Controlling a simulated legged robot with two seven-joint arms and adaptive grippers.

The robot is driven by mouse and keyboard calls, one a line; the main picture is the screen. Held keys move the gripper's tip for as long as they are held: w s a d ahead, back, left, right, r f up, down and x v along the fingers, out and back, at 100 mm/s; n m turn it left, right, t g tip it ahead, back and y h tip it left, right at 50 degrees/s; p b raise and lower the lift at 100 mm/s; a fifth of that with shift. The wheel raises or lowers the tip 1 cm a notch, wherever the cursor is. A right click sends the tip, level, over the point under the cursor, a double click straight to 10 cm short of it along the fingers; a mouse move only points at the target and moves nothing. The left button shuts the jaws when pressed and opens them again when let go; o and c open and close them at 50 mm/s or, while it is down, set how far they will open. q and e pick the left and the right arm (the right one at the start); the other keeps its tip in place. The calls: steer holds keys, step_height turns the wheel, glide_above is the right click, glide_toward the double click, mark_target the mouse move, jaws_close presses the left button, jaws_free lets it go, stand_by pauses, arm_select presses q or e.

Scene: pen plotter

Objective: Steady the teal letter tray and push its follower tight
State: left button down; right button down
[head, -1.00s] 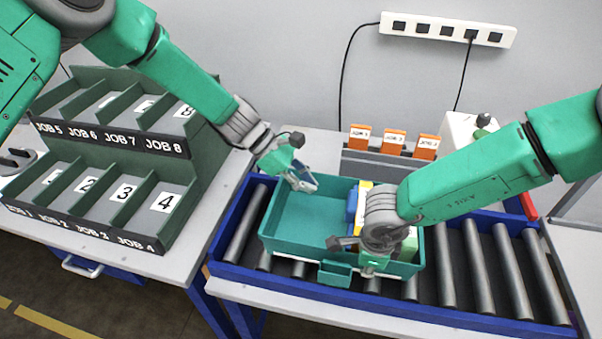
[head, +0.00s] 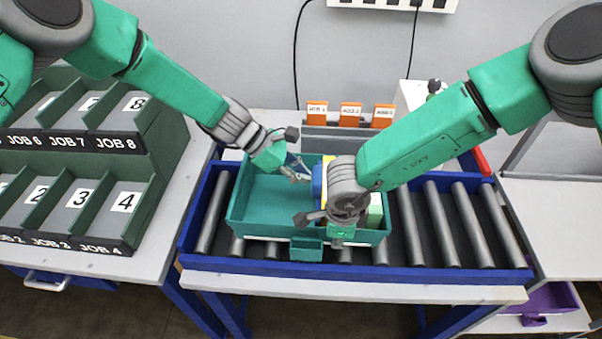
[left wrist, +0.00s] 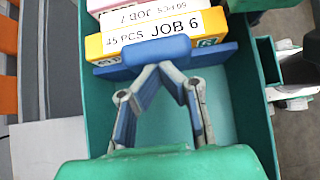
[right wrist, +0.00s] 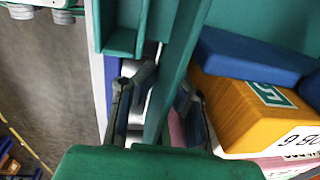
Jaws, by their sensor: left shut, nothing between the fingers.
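The teal letter tray (head: 270,207) stands on a roller conveyor. Its blue follower (left wrist: 215,55) stands upright across the tray, against or close to a yellow JOB 6 box (left wrist: 155,42). My left gripper (head: 303,176) is inside the tray, shut and empty. In the left wrist view, its fingertips (left wrist: 165,66) are at the follower's face, touching or nearly so. My right gripper (right wrist: 164,80) is at the tray's near wall, with a finger on each side, and looks shut on it. In the head view, my right wrist hides this grip and part of the boxes.
A green sorting rack (head: 75,190) with numbered JOB slots stands at left. Orange labelled boxes (head: 350,115) stand behind the conveyor. Free rollers (head: 440,225) lie to the right of the tray. A power strip (head: 400,4) is on the wall.

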arm_select(q)
steer(key=shift+s+d, duration=0.1)
steer(key=shift+d, duration=0.35)
arm_select(e)
steer(key=shift+a, duration=0.2)
arm_select(q)
steer(key=shift+d+r, duration=0.1)
arm_select(e)
steer(key=shift+d, duration=0.1)
arm_select(q)
steer(key=v, duration=1.2)
steer(key=shift+w+a, duration=0.2)
steer(key=shift+a, duration=0.15)
arm_select(e)
steer(key=shift+d, duration=0.2)
